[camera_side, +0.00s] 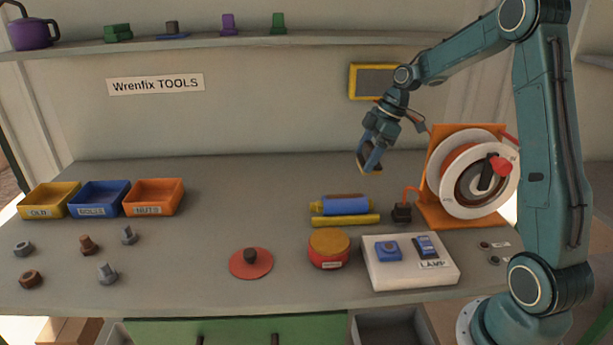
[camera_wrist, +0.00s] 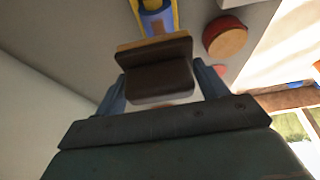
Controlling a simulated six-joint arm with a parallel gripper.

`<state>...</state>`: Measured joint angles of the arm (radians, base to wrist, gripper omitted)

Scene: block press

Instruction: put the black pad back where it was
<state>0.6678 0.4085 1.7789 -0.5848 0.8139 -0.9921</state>
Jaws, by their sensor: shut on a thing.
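A dark block-like pad (camera_wrist: 155,78) with a tan layer along its far side sits between the two blue fingers of my gripper (camera_wrist: 160,88) in the wrist view. The fingers are shut on its two ends. In the side view my gripper (camera_side: 373,151) hangs in the air above the bench, left of the reel, with the pad (camera_side: 362,164) showing only as a small tan and dark edge. The pad is clear of the bench. A dark board in a yellow frame (camera_side: 377,82) is on the wall behind my wrist, partly covered by my arm.
Below lie a blue roller-like thing (camera_side: 340,206) and a yellow bar (camera_side: 339,220). The bench behind the bins (camera_side: 97,199) and left of the roller is largely clear.

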